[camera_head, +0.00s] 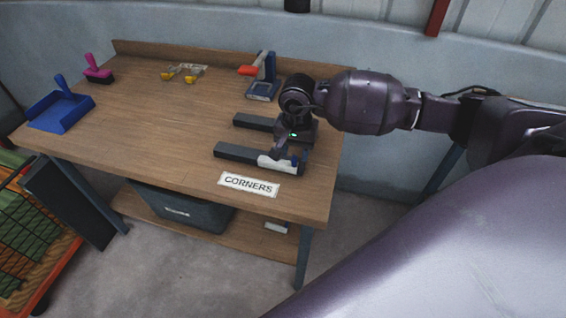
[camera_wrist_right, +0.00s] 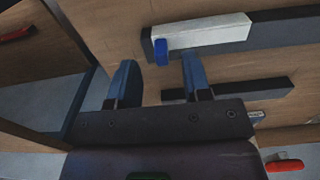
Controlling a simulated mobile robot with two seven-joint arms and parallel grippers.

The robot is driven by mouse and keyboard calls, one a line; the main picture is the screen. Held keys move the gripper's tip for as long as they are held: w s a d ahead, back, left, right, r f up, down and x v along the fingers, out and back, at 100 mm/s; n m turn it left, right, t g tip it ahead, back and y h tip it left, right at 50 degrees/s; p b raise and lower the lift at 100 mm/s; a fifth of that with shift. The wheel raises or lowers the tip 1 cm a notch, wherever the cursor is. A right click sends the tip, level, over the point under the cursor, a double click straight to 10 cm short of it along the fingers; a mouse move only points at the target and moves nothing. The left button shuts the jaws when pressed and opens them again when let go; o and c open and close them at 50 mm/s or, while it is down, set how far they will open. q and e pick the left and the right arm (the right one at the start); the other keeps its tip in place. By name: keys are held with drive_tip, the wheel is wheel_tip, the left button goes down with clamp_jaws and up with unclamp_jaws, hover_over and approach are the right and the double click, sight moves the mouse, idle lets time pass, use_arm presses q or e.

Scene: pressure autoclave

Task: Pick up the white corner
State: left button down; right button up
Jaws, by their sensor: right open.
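The white corner (camera_wrist_right: 205,36) is a pale, elongated piece on the end of a dark bar (camera_wrist_right: 285,28). In the head view the white corner (camera_head: 277,163) lies at the front right of the table, above the CORNERS label (camera_head: 248,185). My right gripper (camera_head: 294,156) is above the table right by it, pointing down. In the right wrist view my two blue fingers (camera_wrist_right: 157,62) are spread apart with nothing clamped between them. A small blue piece (camera_wrist_right: 161,52) shows beside the white corner's end. My left gripper is not in view.
A second dark bar (camera_head: 255,122) lies behind the first on the wooden table (camera_head: 150,115). A blue dustpan (camera_head: 60,112), a pink brush (camera_head: 98,72), yellow-tipped glasses (camera_head: 184,72) and a red-and-blue tool (camera_head: 263,78) stand farther off. The table's middle left is clear.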

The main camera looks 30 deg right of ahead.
sight(294, 158)
drive_tip(key=shift+a+f, duration=0.1)
drive_tip(key=shift+f, duration=1.45)
clamp_jaws()
